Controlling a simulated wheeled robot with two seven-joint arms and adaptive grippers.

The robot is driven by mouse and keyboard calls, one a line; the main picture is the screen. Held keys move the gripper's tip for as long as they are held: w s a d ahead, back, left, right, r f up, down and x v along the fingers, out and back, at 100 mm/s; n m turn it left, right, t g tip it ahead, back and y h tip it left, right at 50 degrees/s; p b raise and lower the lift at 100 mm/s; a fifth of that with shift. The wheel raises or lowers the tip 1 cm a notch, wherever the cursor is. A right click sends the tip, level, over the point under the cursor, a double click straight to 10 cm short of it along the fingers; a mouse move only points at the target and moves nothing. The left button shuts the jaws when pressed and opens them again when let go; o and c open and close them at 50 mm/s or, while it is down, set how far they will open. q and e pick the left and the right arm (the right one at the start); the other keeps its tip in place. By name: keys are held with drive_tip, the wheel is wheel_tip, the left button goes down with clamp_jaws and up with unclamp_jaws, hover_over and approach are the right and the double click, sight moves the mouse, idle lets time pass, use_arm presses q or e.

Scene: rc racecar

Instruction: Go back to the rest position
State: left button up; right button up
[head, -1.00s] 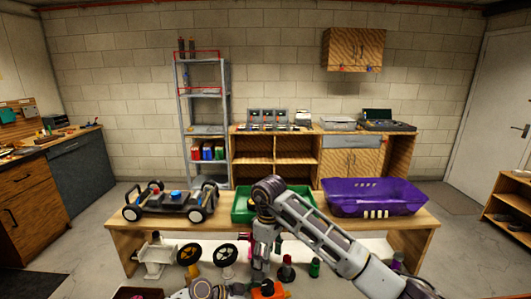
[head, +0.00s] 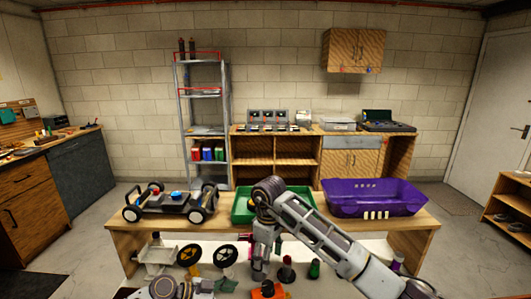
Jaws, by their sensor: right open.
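My right arm reaches in from the lower right, and its gripper (head: 259,272) hangs down in front of the table's front edge. It is open, and I see nothing held in it. An orange part (head: 268,291) lies just below it, apart from it as far as I can tell. Part of my left arm (head: 165,289) shows at the bottom edge. The state of its fingers cannot be made out. The racecar chassis (head: 170,203) with its wheels stands on the left of the wooden table (head: 120,236).
A green tray (head: 243,216) and a purple crate (head: 372,198) stand on the table. My right arm crosses in front of the tray. On the lower white surface stand two loose wheels (head: 226,255), a white part (head: 157,254) and several small coloured parts.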

use_arm(q)
drive_tip(key=shift+a+r, duration=0.1)
drive_tip(key=shift+a, duration=0.1)
drive_tip(key=shift+r, duration=0.1)
wheel_tip(320, 180, up, 9)
drive_tip(key=p, duration=0.9)
drive_tip(key=shift+r+p, duration=0.5)
drive_tip(key=shift+p, duration=0.1)
